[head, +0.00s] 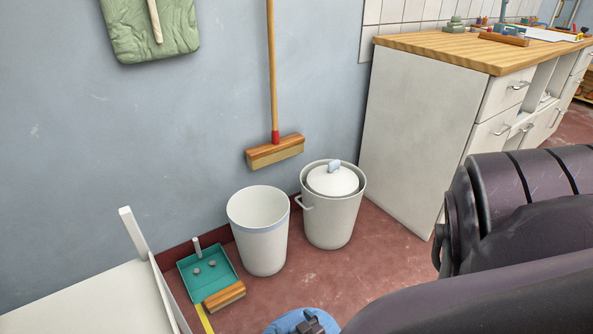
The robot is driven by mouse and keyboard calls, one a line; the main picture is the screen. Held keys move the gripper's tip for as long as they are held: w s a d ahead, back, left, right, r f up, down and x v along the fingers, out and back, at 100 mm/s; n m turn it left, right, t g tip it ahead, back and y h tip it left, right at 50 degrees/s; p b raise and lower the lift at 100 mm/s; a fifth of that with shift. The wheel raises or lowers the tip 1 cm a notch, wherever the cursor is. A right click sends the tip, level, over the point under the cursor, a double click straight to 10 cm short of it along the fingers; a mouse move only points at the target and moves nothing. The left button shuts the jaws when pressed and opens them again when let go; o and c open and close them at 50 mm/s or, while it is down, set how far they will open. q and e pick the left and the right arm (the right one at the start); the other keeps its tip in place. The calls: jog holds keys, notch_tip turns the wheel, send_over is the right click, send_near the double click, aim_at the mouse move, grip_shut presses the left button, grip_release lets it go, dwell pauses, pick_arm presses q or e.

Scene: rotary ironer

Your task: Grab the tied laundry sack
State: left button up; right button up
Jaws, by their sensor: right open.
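A blue rounded thing (284,323) shows at the bottom edge, mostly cut off. It may be the laundry sack, but I cannot tell, and no tie or knot shows. My right gripper (313,324) is the small dark grey part at the bottom edge, in front of the blue thing. It is open, and most of it is cut off. I cannot tell whether it touches the blue thing. My dark right arm fills the lower right. My left gripper is out of view.
An open white bin (262,250) and a lidded white pail (331,220) stand by the wall. A teal dustpan (224,277) and a small brush (224,296) lie left of them. A wood-topped cabinet (415,140) stands right; a white surface (85,302) is lower left.

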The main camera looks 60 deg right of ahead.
jog(key=shift+c, duration=0.4)
grip_shut()
jog(key=shift+r, duration=0.1)
